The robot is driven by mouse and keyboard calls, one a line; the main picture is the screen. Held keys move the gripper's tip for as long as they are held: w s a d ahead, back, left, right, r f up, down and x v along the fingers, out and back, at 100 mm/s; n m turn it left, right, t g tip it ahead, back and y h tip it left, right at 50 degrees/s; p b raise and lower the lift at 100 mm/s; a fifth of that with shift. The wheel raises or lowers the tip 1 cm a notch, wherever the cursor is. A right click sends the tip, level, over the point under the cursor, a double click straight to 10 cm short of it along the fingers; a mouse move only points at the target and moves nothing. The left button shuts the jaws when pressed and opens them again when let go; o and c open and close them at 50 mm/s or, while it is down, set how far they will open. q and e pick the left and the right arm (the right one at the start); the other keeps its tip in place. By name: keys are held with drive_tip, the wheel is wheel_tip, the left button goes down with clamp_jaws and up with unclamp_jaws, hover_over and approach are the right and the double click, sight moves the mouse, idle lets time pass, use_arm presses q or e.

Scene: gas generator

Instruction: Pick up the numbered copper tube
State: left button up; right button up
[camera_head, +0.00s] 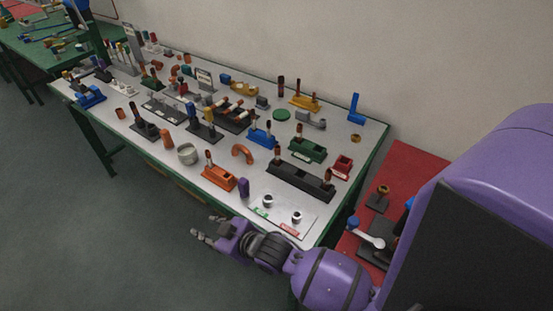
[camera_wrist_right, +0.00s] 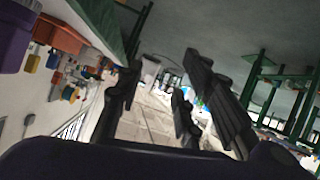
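Several copper-coloured pieces that could be the tube lie on the grey-topped table (camera_head: 222,177): a curved copper tube (camera_head: 242,153), a short copper cylinder (camera_head: 167,138) and a smaller copper piece (camera_head: 120,113). No number is readable on any of them. My right gripper (camera_head: 201,227) is off the table's front edge, below the orange block (camera_head: 219,178) in the picture. Its fingers are apart with nothing between them, as the right wrist view (camera_wrist_right: 160,68) also shows. My left gripper is in neither view.
Near the right gripper stand a purple cylinder (camera_head: 243,187), a metal cup (camera_head: 187,153) and a white plate with two black-topped fittings (camera_head: 283,212). A long black holder (camera_head: 300,181) lies behind. A red surface (camera_head: 404,160) is at right. Open floor (camera_head: 90,230) lies left.

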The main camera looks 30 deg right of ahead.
drive_tip(key=w+a+r+n+g, duration=0.1)
drive_tip(key=w+r+n, duration=0.2)
drive_tip(key=w, duration=0.3)
drive_tip(key=w+r+n+g, duration=0.1)
drive_tip(key=w+r+n, duration=0.2)
drive_tip(key=w+n, duration=0.15)
drive_tip(key=w+d+r+n+g+h, duration=0.1)
drive_tip(key=w+d+r+n+h, duration=0.35)
drive_tip(key=w+d, duration=0.4)
drive_tip(key=r+n+g+h, duration=0.1)
drive_tip(key=n+g+h, duration=0.4)
drive_tip(key=g+h, duration=0.15)
hover_over(277, 152)
drive_tip(key=a, duration=0.3)
drive_tip(key=x, duration=0.7)
drive_tip(key=shift+f, duration=0.15)
clamp_jaws()
